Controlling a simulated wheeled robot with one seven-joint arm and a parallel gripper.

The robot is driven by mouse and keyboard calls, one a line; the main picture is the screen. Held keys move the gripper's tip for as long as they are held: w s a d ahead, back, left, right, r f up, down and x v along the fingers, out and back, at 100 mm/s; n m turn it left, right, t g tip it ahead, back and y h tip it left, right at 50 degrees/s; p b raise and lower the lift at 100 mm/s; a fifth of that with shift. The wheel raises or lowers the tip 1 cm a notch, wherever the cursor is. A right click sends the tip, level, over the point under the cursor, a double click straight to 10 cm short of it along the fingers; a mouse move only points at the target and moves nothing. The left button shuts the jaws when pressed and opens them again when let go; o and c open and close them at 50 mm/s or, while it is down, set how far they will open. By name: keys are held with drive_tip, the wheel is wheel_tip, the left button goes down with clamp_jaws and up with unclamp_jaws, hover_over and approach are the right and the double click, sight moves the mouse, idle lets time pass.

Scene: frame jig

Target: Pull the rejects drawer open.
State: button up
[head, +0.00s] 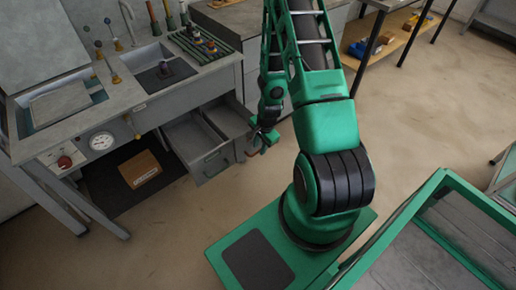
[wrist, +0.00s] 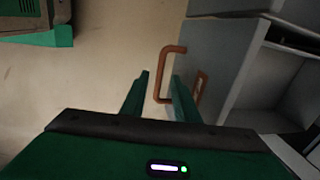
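In the head view, two grey drawers stand out from under the bench side by side, the left one (head: 212,163) with its inside showing and the right one (head: 229,119) partly behind my arm. I cannot read which is the rejects drawer. My gripper (head: 264,139) is at the front of the right one. In the wrist view, a copper-coloured bar handle (wrist: 168,49) stands out from a grey drawer front (wrist: 212,60). My gripper (wrist: 160,97) is open, its green fingers on either side of the handle's near end. Contact cannot be told.
A cardboard box (head: 139,168) lies on a dark mat under the bench. The bench top (head: 130,98) holds several knobs and a rack of handled tools. A green-framed cart (head: 432,187) stands at the right.

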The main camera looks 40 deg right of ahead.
wheel_tip(320, 180, up, 9)
drive_tip(key=s, duration=0.1)
drive_tip(key=shift+s+r, duration=0.2)
drive_tip(key=shift+s, duration=0.15)
idle(0.6)
drive_tip(key=s+d+r+n+g+h, duration=0.1)
drive_tip(key=s+r+n, duration=0.25)
drive_tip(key=r, duration=0.65)
drive_tip(key=s+d+r+n, duration=0.1)
drive_tip(key=s+r+n, duration=0.25)
drive_tip(key=r, duration=0.65)
drive_tip(key=s+a+r+n+g+y, duration=0.1)
drive_tip(key=s+a+r+n, duration=0.3)
drive_tip(key=s+r, duration=0.8)
drive_tip(key=s+a, duration=0.1)
drive_tip(key=s, duration=0.1)
drive_tip(key=shift+s, duration=0.35)
drive_tip(key=shift+r, duration=0.1)
